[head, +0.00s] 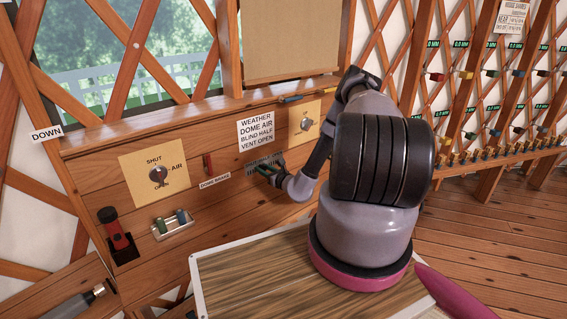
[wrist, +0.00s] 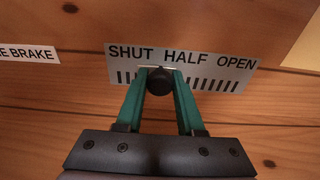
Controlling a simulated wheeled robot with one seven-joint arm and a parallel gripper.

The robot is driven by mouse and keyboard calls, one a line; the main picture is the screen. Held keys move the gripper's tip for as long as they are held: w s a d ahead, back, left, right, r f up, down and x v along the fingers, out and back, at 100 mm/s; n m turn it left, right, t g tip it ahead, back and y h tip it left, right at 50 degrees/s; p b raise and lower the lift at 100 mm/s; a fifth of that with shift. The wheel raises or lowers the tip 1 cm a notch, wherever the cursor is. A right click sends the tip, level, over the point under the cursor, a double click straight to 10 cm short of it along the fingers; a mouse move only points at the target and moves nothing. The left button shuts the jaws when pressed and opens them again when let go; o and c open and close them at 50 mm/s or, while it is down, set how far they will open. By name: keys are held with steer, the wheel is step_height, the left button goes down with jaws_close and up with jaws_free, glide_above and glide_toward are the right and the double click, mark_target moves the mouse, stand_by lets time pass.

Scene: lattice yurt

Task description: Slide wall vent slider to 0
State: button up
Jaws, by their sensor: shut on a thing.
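The wall vent slider has a round black knob (wrist: 160,82) on a grey plate (wrist: 228,72) marked SHUT, HALF and OPEN, with a row of dark slots below the words. The knob stands between SHUT and HALF, left of the middle. My gripper (wrist: 161,76) has its two green fingers on either side of the knob and is shut on it. In the head view my gripper (head: 266,170) reaches the plate on the wooden wall panel, and my arm and fingers hide the knob and much of the plate.
A DOME BRAKE label (head: 215,181) and small red lever (head: 208,164) are left of the plate. A sign (head: 255,130) is above it. Dial plates stand left (head: 153,176) and right (head: 304,121). A wooden surface (head: 260,270) lies below.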

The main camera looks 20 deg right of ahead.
mark_target(251, 169)
steer(key=shift+a, duration=0.15)
steer(key=shift+s+a, duration=0.3)
steer(key=shift+a, duration=0.6)
steer(key=shift+s+a, duration=0.25)
steer(key=shift+a, duration=0.65)
steer(key=o, duration=1.3)
steer(key=shift+s+d+r, duration=0.3)
steer(key=shift+s+r, duration=0.2)
steer(key=shift+s, duration=0.65)
steer(key=shift+s+d+r, duration=0.35)
steer(key=shift+s+r, duration=0.15)
steer(key=shift+s, duration=0.6)
steer(key=shift+s+d+r, duration=0.3)
steer(key=shift+s+r, duration=0.2)
steer(key=shift+s, duration=0.65)
